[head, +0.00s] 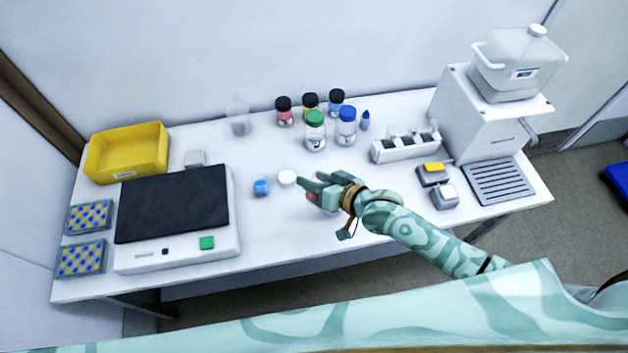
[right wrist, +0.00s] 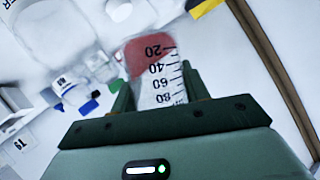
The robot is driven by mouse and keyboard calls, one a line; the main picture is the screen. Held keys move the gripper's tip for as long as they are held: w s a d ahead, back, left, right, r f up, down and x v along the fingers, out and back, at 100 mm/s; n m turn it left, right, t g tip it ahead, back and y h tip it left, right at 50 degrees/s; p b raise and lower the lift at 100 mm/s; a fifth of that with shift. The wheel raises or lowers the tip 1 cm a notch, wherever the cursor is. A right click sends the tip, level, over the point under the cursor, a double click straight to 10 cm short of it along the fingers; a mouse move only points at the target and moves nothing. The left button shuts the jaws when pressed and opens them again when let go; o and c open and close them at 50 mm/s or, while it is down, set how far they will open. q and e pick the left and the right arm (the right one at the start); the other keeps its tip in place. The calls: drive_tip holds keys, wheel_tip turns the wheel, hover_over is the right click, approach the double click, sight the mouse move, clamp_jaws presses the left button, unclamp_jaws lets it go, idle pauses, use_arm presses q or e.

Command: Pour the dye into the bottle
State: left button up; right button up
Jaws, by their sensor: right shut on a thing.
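My right gripper (head: 312,188) is over the front middle of the table. It is shut on a clear graduated beaker, whose scale and red dye (right wrist: 140,56) show in the right wrist view. The beaker (right wrist: 164,88) sits between the fingers, with the red at the end marked 20. In the head view only a pink patch (head: 311,197) of it shows past the fingers. Just left of the fingertips is a small white round thing (head: 287,177); I cannot tell if it is an open bottle or a lid. A blue cap (head: 261,187) lies beside it. My left gripper is not in view.
Behind stand a green-capped bottle (head: 315,131), a blue-capped bottle (head: 346,126), several small dark-capped jars (head: 284,112) and an empty clear beaker (head: 238,119). A black-topped device (head: 172,203) and yellow tray (head: 127,153) are left. A white rack (head: 405,148) is right.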

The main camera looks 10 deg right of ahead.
drive_tip(key=shift+r, duration=0.1)
idle(0.3)
drive_tip(key=shift+w+d+m+y, duration=0.1)
drive_tip(key=shift+d+m+y, duration=0.05)
drive_tip(key=shift+m+y, duration=0.2)
drive_tip(key=shift+b, duration=0.4)
drive_tip(key=shift+m+g+b, duration=0.3)
drive_tip(key=shift+m, duration=0.15)
drive_tip(key=shift+m+y+b, duration=0.4)
drive_tip(key=shift+y+b, duration=0.05)
drive_tip(key=shift+b, duration=0.15)
idle(0.3)
drive_tip(key=shift+f+m+b, duration=0.25)
drive_tip(key=shift+m+b, duration=0.05)
drive_tip(key=shift+b, duration=0.4)
